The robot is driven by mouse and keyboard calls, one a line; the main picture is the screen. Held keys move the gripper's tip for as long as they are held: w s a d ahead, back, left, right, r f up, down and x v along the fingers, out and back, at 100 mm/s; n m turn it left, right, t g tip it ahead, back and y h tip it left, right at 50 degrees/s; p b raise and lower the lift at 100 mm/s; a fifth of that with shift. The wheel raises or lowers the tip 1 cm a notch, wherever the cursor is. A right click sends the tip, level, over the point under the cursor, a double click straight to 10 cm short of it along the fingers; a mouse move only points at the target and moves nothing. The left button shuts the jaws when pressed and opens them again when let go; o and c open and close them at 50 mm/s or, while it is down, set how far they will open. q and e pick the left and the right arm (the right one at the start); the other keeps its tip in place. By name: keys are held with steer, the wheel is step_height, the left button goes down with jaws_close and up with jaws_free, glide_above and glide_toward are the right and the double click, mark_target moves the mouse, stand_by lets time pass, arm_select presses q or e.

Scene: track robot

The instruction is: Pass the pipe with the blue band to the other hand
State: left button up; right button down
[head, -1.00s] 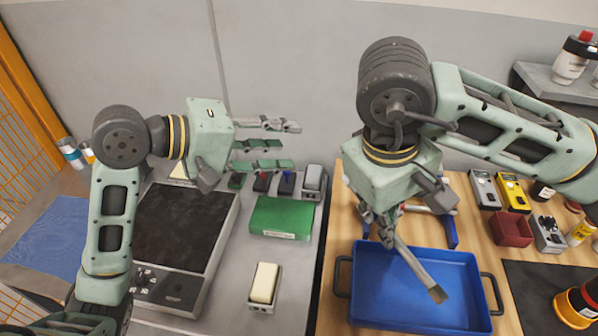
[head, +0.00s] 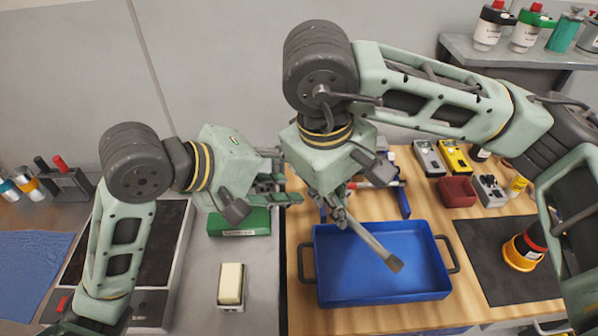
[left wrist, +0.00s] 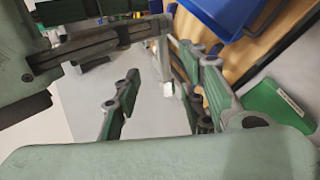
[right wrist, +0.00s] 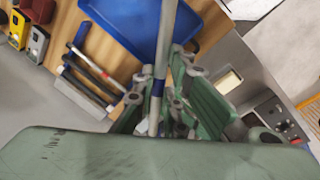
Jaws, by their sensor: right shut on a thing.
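The grey pipe (head: 375,243) slants out of my right gripper (head: 335,205), its far end above the blue tray (head: 330,240). In the right wrist view the pipe (right wrist: 166,40) runs between the shut fingers, with its blue band (right wrist: 158,87) at the fingertips. My left gripper (head: 283,190) is open, its fingers pointing right towards the right gripper. In the left wrist view a grey pipe end (left wrist: 163,58) shows between and beyond the open fingers (left wrist: 165,100). I cannot tell whether they touch it.
A blue rack (head: 403,200) holding a red-banded bar stands behind the tray. A green box (head: 240,222) and a cream block (head: 231,283) lie on the grey bench, left. Meters (head: 428,157), a red bin (head: 457,191) and a black mat (head: 495,260) are at right.

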arm_select(q)
steer(key=x, duration=0.3)
steer(key=shift+r, duration=0.15)
jaws_close()
arm_select(e)
steer(key=shift+s+a, duration=0.1)
steer(key=c, duration=2)
jaws_free()
steer(key=shift+c, duration=0.2)
steer(key=o, duration=0.4)
steer(key=shift+c, duration=0.2)
steer(key=shift+r, duration=0.1)
